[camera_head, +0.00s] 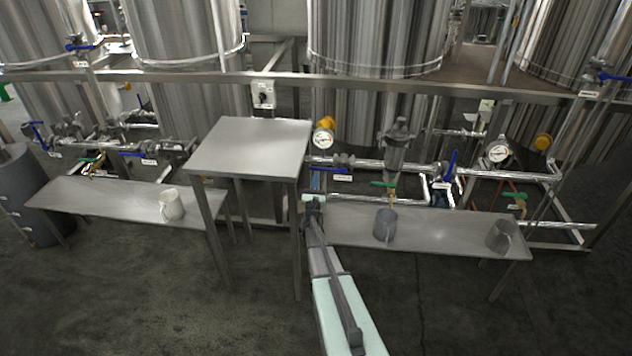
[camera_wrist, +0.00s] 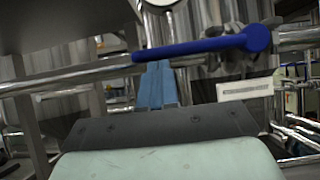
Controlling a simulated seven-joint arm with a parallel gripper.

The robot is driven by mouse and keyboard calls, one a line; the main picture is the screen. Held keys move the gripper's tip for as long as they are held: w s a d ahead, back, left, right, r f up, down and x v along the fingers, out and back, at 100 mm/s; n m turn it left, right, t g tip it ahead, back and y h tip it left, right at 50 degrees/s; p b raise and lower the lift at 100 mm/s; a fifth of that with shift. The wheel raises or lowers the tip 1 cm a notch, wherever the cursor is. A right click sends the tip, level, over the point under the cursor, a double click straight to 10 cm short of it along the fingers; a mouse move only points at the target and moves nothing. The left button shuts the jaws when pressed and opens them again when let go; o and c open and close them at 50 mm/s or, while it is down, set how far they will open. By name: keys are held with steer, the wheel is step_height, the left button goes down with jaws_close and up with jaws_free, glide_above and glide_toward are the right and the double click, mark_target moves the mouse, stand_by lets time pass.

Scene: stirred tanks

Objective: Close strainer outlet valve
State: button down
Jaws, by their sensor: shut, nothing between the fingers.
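The strainer (camera_head: 396,150) is an upright steel body in the pipe run behind the right bench. A valve with a blue lever (camera_head: 329,168) sits on the pipe left of it; another valve with an upright blue lever (camera_head: 450,163) sits right of it. I cannot read which label names the outlet. In the wrist view the near blue lever (camera_wrist: 195,47) lies roughly along the pipe, with its pivot at the right. My gripper (camera_wrist: 157,68) is shut and empty, its blue fingers just below the lever's free end; contact is unclear. My gripper (camera_head: 316,184) also shows in the head view.
A raised steel table (camera_head: 250,146) stands close left of my arm. The low right bench (camera_head: 450,230) holds grey mugs (camera_head: 385,225) and (camera_head: 499,236). A white mug (camera_head: 171,204) stands on the left bench. A gauge (camera_head: 323,139) sits above the near valve. Pipes and frame bars crowd behind.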

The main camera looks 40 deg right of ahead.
steer(key=shift+w+a+r, duration=0.1)
steer(key=shift+r, duration=0.4)
steer(key=shift+a+r, duration=0.1)
steer(key=shift+r, duration=0.55)
steer(key=s+d+r+m+g+h, duration=0.1)
steer(key=s+d+r+m, duration=0.1)
steer(key=r, duration=0.9)
steer(key=shift+s+d+m+g, duration=0.3)
steer(key=shift+s+d, duration=0.6)
steer(key=shift+d, duration=0.1)
steer(key=shift+s, duration=0.1)
